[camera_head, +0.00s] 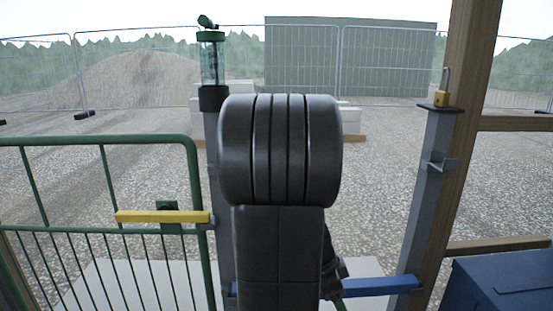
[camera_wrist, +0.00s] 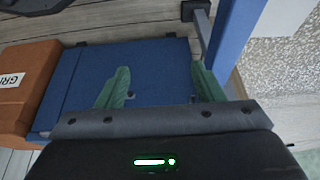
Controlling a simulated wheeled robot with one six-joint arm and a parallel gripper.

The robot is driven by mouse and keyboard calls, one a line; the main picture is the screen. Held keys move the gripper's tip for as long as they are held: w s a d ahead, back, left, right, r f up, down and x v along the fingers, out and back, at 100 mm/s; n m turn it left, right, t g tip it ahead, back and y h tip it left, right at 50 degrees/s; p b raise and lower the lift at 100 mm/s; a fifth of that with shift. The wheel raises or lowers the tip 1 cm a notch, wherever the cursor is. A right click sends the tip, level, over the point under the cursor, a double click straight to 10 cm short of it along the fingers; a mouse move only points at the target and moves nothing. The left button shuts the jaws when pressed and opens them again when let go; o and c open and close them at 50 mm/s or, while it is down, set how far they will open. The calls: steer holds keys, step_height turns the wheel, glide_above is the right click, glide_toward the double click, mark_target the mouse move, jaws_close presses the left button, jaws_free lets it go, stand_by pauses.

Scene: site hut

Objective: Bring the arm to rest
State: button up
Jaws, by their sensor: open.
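My arm (camera_head: 280,150) stands upright in the middle of the head view as thick dark grey links. It covers part of the opening behind it. My gripper (camera_wrist: 160,75) shows in the wrist view with two green fingers set apart and nothing between them. A flat blue surface (camera_wrist: 155,55) lies beyond the fingers. In the head view I cannot make out the gripper's fingers.
A green gate (camera_head: 103,141) with a yellow bar (camera_head: 162,217) is at left. A post carries a clear green-topped bottle (camera_head: 211,60). A padlock (camera_head: 441,95) sits on the right post. A blue bar (camera_head: 380,286) and blue box (camera_head: 500,280) are low right. An orange box (camera_wrist: 25,95) lies left.

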steer(key=shift+s+a+r+p, duration=0.1)
steer(key=shift+s+r+p, duration=0.15)
steer(key=shift+s, duration=0.25)
steer(key=shift+s+r+p, duration=0.15)
steer(key=shift+s+r, duration=0.15)
steer(key=shift+s, duration=0.2)
